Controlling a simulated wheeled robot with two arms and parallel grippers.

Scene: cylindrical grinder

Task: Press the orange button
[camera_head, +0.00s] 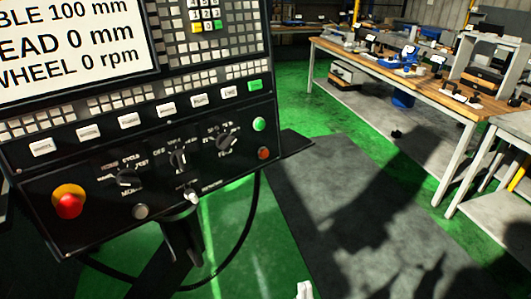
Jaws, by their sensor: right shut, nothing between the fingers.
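The orange button (264,153) is small and round, at the lower right corner of the black control panel (100,235). It sits below a lit green button (259,124). Only the pale tip of my right gripper (304,290) shows, at the bottom edge of the head view, below and to the right of the panel. It is shut and empty, and apart from the button. My left gripper is not in view.
A red mushroom knob (69,204) on a yellow base is at the panel's left. Rotary switches and a small lever (191,196) lie between. A black cable hangs below the panel. Wooden workbenches (420,78) with tools stand at the back right. Grey floor mat (330,190) is clear.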

